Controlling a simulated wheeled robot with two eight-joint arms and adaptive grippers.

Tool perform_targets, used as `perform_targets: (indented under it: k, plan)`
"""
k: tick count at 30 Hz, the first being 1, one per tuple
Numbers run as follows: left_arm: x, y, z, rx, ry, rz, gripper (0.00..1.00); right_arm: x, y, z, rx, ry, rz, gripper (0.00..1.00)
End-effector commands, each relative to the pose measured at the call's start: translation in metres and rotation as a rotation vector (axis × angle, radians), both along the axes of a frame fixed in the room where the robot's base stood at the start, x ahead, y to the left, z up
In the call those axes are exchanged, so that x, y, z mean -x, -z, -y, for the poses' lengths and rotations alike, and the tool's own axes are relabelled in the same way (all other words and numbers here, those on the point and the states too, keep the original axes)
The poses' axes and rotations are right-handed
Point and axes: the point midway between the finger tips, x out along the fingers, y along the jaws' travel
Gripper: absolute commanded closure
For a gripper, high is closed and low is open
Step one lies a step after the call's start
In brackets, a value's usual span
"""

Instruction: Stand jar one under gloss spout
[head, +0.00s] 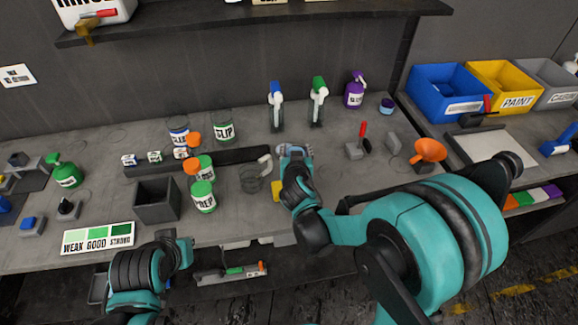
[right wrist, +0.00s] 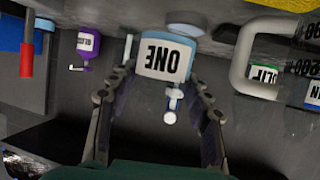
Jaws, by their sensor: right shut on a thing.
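Jar one (right wrist: 165,58), pale with a light blue rim and a label reading ONE, sits between the fingers of my right gripper (right wrist: 163,85), upside down in the right wrist view. My right gripper (head: 293,152) is shut on it above the bench; in the head view the gripper largely hides the jar.
Two spray bottles, blue-topped (head: 275,105) and green-topped (head: 318,100), stand behind the right gripper. A small blue cup (head: 386,105) stands right of the gloss bottle. A clear jug (head: 252,180) is left of the gripper.

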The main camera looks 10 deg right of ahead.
Motion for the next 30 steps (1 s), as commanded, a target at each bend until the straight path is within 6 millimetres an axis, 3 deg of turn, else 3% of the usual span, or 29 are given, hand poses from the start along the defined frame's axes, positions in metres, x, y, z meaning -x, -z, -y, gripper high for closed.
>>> perform_targets:
  k: [4,8,15,26,27,30]
  plan:
    - [0.000,0.006,0.000,0.000,0.000,0.000,1.00,-0.003,0.009,-0.014,0.000,0.000,0.000,0.81]
    - [0.000,0.010,0.000,0.000,0.000,0.000,1.00,-0.004,0.017,-0.016,0.000,0.001,0.000,0.81]
    - [0.000,0.030,0.000,0.000,0.000,0.000,1.00,-0.003,0.051,-0.016,-0.001,0.001,0.000,0.81]
    - [0.000,0.031,0.000,0.000,0.000,0.000,1.00,-0.003,0.053,-0.015,-0.001,0.001,0.000,0.81]
    - [0.000,0.031,0.000,0.000,0.000,0.000,1.00,-0.003,0.053,-0.015,-0.001,0.001,-0.001,0.46]
    - [0.000,0.030,0.000,0.000,0.000,0.000,1.00,-0.003,0.052,-0.015,-0.001,0.001,-0.001,0.42]
